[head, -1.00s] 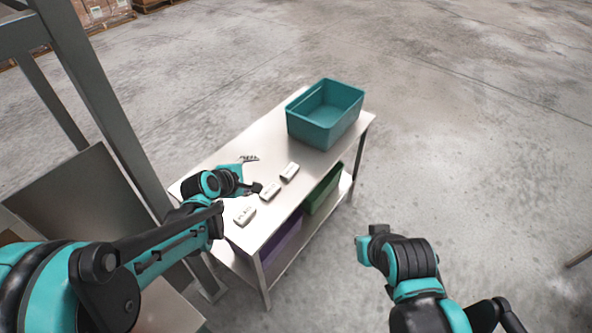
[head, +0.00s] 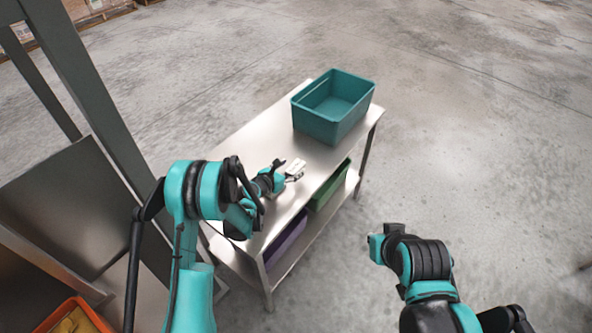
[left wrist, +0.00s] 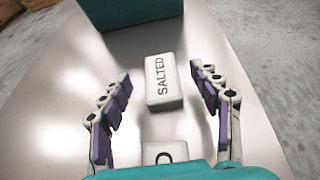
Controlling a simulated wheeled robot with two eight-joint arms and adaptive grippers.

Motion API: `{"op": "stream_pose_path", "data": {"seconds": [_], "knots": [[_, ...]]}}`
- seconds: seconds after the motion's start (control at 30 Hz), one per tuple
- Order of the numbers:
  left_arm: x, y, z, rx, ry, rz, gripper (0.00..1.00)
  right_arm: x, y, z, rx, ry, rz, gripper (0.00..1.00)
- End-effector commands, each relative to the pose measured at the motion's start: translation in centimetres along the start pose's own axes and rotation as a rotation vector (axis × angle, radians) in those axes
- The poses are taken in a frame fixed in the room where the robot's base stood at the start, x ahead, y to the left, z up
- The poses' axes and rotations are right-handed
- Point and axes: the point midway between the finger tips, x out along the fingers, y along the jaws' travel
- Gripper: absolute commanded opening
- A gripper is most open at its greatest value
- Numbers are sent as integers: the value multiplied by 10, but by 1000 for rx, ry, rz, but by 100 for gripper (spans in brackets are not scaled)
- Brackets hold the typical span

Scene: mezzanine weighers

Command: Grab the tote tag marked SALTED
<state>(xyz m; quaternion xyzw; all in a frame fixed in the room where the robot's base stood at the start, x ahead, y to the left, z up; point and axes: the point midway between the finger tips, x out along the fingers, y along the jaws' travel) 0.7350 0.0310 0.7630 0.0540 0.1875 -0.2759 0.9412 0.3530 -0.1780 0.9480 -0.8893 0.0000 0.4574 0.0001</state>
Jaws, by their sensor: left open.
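The SALTED tag (left wrist: 165,82) is a white block with dark letters, lying on the steel table. In the left wrist view it lies ahead of and between the two fingers of my left gripper (left wrist: 161,74), with a gap on each side. In the head view the tag (head: 296,166) shows at the tips of my left gripper (head: 289,172), which is open.
A teal bin (head: 334,112) stands at the table's far end, beyond the tag. A green bin (head: 330,187) and a purple bin (head: 287,240) sit on the lower shelf. A grey post (head: 92,110) stands left. An orange crate (head: 101,322) shows at bottom left.

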Motion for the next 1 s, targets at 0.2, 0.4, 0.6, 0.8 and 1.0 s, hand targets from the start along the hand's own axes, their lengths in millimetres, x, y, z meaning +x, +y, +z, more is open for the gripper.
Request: {"op": "stream_pose_path", "data": {"seconds": [0.2,0.4,0.6,0.8,1.0], "knots": [[35,0,-4,2,0,0,63,16,0,11,0,0,0,0],[42,0,-2,1,0,1,63,16,0,12,0,0,0,0],[41,0,-1,2,0,1,44,16,0,11,0,0,0,0],[41,0,-1,2,0,1,14,16,0,11,0,0,0,0],[41,0,-1,2,0,1,14,16,0,11,0,0,0,0]]}}
